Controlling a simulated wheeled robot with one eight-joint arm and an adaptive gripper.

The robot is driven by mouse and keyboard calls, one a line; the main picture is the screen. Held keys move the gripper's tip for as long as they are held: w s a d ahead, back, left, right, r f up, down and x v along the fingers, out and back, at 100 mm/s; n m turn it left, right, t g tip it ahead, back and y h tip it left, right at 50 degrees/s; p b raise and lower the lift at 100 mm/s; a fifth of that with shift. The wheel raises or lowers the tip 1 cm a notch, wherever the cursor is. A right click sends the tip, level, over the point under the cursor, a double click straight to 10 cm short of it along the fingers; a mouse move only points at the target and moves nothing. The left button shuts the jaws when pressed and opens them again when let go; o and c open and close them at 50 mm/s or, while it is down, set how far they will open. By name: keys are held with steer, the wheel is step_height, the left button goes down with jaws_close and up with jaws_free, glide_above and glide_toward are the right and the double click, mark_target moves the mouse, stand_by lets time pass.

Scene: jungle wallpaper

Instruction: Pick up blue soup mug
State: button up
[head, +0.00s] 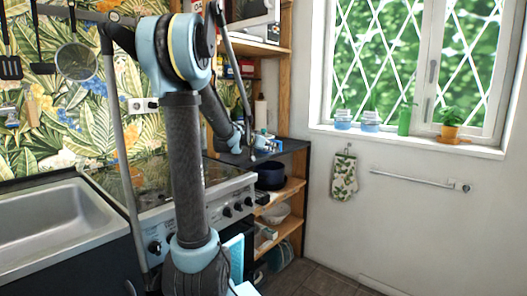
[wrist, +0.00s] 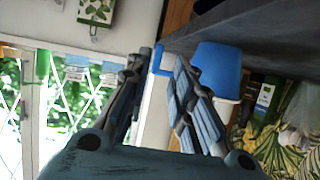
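The blue soup mug (wrist: 217,66) shows in the wrist view just right of my gripper (wrist: 165,58), on the dark shelf top (wrist: 262,32). A narrow blue piece (wrist: 157,62), which looks like its handle, shows between my two fingers. The fingers are apart, and the right one hides where this piece would join the mug. I cannot tell whether either finger touches it. In the head view my arm reaches to the shelf top beside the stove, where the mug is too small and covered to make out clearly.
The stove (head: 150,195) and sink (head: 60,225) stand left of the shelf. A patterned oven mitt (head: 343,176) and a towel rail (head: 415,180) are on the right wall.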

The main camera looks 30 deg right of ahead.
mark_target(280, 150)
steer(key=shift+x, duration=6.6)
steer(key=shift+w+r, duration=0.15)
steer(key=shift+r, duration=0.05)
jaws_close()
